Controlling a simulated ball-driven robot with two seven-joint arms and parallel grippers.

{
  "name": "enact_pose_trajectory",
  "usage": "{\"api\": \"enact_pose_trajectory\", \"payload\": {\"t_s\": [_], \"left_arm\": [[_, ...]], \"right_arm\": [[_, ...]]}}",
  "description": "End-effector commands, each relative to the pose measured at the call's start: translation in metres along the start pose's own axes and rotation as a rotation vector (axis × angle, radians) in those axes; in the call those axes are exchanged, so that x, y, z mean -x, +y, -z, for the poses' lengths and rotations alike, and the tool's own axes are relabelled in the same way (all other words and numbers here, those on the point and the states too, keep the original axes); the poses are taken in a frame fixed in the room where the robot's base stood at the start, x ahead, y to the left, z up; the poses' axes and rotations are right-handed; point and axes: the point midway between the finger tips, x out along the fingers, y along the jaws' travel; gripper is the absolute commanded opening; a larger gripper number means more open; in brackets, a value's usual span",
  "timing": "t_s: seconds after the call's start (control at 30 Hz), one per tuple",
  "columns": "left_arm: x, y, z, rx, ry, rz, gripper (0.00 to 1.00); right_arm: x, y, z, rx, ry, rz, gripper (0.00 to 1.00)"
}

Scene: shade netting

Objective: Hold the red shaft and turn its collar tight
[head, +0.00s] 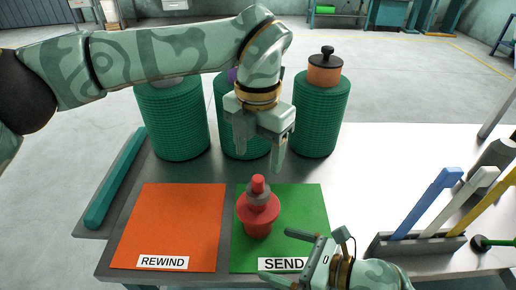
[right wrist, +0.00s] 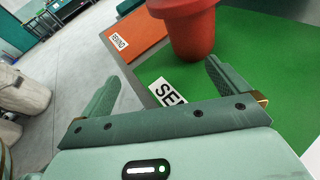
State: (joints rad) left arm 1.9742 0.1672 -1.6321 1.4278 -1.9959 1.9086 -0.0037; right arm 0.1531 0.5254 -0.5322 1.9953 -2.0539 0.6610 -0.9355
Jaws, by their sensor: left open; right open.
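The red shaft (head: 258,217) stands upright on the green SEND mat (head: 308,205). A grey collar (head: 259,193) sits around its upper part, with the red tip above it. My left gripper (head: 259,160) is open, pointing down above and slightly behind the shaft's tip, touching nothing. My right gripper (head: 280,255) is open and empty at the front edge of the green mat, low and in front of the shaft. In the right wrist view the shaft's lower body (right wrist: 188,30) shows beyond the open fingers (right wrist: 165,85); its collar is out of that frame.
An orange REWIND mat (head: 170,222) lies left of the green one. Several green netting rolls (head: 172,120) stand at the back. A teal bar (head: 116,178) lies at the left edge. A grey rack (head: 415,243) with blue, white and yellow upright tools stands at right.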

Motion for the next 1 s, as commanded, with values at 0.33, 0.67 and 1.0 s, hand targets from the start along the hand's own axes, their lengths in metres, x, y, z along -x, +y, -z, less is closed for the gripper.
{"api": "enact_pose_trajectory", "payload": {"t_s": [0.33,0.67,1.0], "left_arm": [[0.0,0.0,0.0,0.0,0.0,0.0,0.62],[0.0,0.0,0.0,0.0,0.0,0.0,0.62],[0.0,0.0,0.0,0.0,0.0,0.0,0.62]], "right_arm": [[0.005,-0.046,-0.013,0.095,-0.007,0.117,1.0],[-0.047,-0.051,-0.013,0.092,-0.006,0.113,1.0],[-0.083,-0.055,-0.013,0.094,-0.004,0.113,1.0]]}}
